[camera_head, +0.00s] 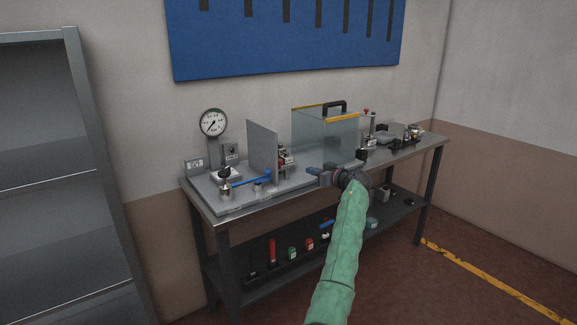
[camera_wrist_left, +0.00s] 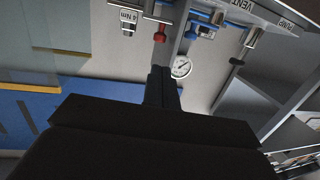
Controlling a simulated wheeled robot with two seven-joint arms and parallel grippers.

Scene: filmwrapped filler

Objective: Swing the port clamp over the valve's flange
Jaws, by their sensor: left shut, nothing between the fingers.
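My left gripper (camera_head: 323,178) is over the front middle of the bench, at the end of my green-sleeved arm. In the left wrist view its dark fingers (camera_wrist_left: 162,86) are shut with nothing between them. A small fitting with red parts (camera_head: 284,158) stands just right of an upright grey plate; it may hold the port clamp and the valve's flange, but I cannot tell them apart. In the wrist view a red knob (camera_wrist_left: 160,33) hangs beyond the fingertips, apart from them. A blue lever (camera_head: 252,181) lies left of the plate. My right gripper is not in view.
The grey plate (camera_head: 262,148) stands left of the fitting, and a clear box with a black handle (camera_head: 335,106) stands behind my gripper. A round gauge (camera_head: 213,123) is at the back left. Several coloured items lie on the lower shelf (camera_head: 285,262).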

